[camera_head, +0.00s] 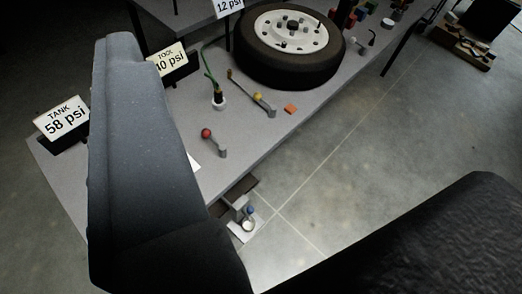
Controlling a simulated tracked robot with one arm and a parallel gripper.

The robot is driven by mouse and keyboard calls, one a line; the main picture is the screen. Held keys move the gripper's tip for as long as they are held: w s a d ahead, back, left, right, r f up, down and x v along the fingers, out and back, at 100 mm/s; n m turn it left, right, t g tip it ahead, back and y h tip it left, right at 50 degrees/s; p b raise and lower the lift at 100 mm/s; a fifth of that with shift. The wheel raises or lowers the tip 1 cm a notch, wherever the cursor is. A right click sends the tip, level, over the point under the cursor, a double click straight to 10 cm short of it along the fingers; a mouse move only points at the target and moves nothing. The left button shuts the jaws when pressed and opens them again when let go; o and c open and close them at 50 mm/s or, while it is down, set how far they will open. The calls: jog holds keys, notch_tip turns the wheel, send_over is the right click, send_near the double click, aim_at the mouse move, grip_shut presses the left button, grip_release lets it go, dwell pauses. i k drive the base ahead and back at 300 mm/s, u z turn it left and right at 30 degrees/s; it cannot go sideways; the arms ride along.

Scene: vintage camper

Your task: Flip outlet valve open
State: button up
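Two small grey levers lie on the grey bench (180,108); no label shows which is the outlet valve. The nearer lever (214,143) has a red knob at its upper left end. My gripper (298,112) is open and empty. Its left finger stands large at the left, covering part of the bench; its right finger fills the lower right. Both levers appear between the fingers, farther off and apart from them.
A tyre with a white wheel (291,33) lies on the bench. Signs read "TANK 58 psi" (62,119) and "10 psi" (170,60). A green hose (209,71) rises from a white fitting. A small stand (243,218) sits below the bench edge. Floor at right is mostly clear.

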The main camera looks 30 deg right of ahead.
aim_at(206, 133)
jog(key=z, duration=0.75)
jog(key=i, duration=1.15)
jog(key=u, duration=0.35)
